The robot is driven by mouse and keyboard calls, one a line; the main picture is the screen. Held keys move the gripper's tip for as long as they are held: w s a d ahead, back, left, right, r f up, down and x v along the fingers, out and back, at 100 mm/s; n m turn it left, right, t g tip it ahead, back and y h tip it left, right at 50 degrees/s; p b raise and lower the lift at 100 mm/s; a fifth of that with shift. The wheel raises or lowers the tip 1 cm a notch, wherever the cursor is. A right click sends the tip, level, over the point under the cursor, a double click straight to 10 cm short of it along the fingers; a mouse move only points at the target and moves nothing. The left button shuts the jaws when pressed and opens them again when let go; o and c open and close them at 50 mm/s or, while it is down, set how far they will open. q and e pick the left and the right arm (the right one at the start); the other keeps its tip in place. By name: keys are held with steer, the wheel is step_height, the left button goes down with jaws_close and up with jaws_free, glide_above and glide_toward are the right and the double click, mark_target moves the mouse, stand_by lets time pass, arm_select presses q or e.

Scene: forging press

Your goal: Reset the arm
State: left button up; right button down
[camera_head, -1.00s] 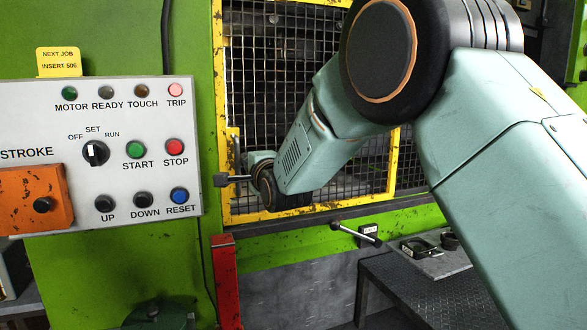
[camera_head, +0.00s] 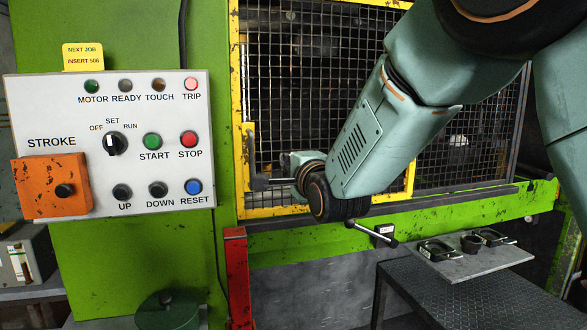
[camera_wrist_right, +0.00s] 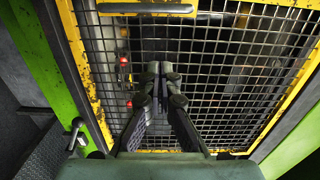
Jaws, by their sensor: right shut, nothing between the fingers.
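My right arm (camera_head: 378,135) comes in from the upper right, in front of the mesh gate. Its wrist end (camera_head: 318,190) is near the gate's lower left corner, and in the head view it hides the fingertips. In the right wrist view my right gripper (camera_wrist_right: 160,68) is shut and empty, its fingers pointing at the mesh of the gate (camera_wrist_right: 215,75). I cannot tell how far they are from it. The gate's grey handle (camera_wrist_right: 145,9) shows at the top, apart from the fingers. My left gripper is not in view.
A white control panel (camera_head: 60,120) with a blue RESET button (camera_head: 193,186) is at the left. A lever (camera_head: 372,233) sticks out from the green rail (camera_head: 455,215). A grey shelf (camera_head: 475,262) and a red post (camera_head: 237,275) are below the gate.

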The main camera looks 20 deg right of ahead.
steer(key=s+f+n+g+b, duration=0.25)
steer(key=s+f+n, duration=0.25)
steer(key=f, duration=0.7)
steer(key=s+d+f+n+g+b, duration=0.1)
steer(key=s+f+n+g, duration=0.3)
steer(key=f, duration=0.7)
steer(key=s+f+n+g+b, duration=0.15)
steer(key=s+f+n, duration=0.45)
steer(key=f, duration=0.6)
steer(key=s+f+n+g+b, duration=0.1)
steer(key=s+f+g+b, duration=0.2)
steer(key=s+f, duration=1.1)
steer(key=s+f+n+g+b, duration=0.1)
steer(key=s+f+g+b, duration=0.2)
steer(key=s+f+g, duration=0.4)
steer(key=s+f, duration=0.7)
steer(key=s, duration=0.5)
steer(key=shift+s+d+f+n+b, duration=0.15)
steer(key=shift+s+d+n+b, duration=0.1)
steer(key=shift+n+b, duration=0.1)
